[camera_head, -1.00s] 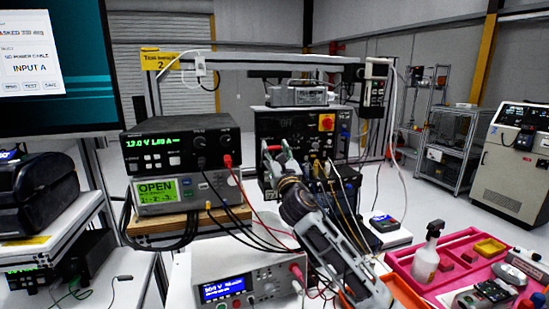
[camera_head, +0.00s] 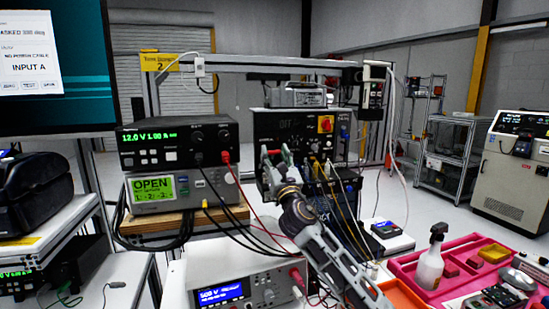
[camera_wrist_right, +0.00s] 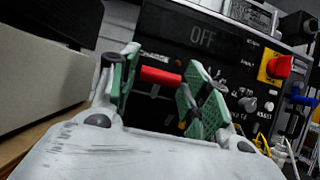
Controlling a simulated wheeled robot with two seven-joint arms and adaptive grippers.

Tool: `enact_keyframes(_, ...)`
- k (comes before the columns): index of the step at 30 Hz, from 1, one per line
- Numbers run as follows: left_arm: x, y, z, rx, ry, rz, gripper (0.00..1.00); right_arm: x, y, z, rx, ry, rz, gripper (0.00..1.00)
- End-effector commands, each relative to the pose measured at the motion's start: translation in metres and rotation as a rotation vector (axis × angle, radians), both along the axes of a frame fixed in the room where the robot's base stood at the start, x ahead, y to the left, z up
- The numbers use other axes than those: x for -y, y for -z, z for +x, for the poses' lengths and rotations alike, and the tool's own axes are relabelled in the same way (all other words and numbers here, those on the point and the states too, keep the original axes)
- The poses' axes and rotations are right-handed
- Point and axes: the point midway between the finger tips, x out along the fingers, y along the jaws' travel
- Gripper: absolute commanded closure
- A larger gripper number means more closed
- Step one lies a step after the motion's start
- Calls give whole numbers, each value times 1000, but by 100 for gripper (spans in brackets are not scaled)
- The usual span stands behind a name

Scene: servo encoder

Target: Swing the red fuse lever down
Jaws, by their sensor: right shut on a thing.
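The red fuse lever (camera_wrist_right: 160,75) shows in the wrist view as a short red bar, roughly level, in front of the black panel (camera_wrist_right: 205,60) with an "OFF" display. My right gripper (camera_wrist_right: 155,88) has its green-padded fingers on either side of the bar and is shut on it. In the head view my right gripper (camera_head: 276,158) is at the lower left of the black panel box (camera_head: 290,127), and its fingers and wrist hide most of the lever. My left gripper is not in view.
A red knob on a yellow plate (camera_head: 325,124) is at the panel's upper right. Cables hang below the panel. Stacked power supplies (camera_head: 178,145) stand to the left. A pink tray (camera_head: 455,249) with a spray bottle (camera_head: 430,262) is at the right.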

Motion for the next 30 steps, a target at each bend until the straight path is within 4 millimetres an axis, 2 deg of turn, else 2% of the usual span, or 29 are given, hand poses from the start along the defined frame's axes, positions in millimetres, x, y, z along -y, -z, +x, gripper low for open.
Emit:
enact_keyframes(1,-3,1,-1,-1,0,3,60,-1,6,1,-8,-1,1,95)
enact_keyframes(8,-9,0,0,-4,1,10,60,-1,8,0,-10,0,-1,96)
enact_keyframes(22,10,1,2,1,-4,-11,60,-1,9,0,-11,0,-3,96)
enact_keyframes(30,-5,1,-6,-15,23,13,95,-1,9,0,-12,0,-4,96)
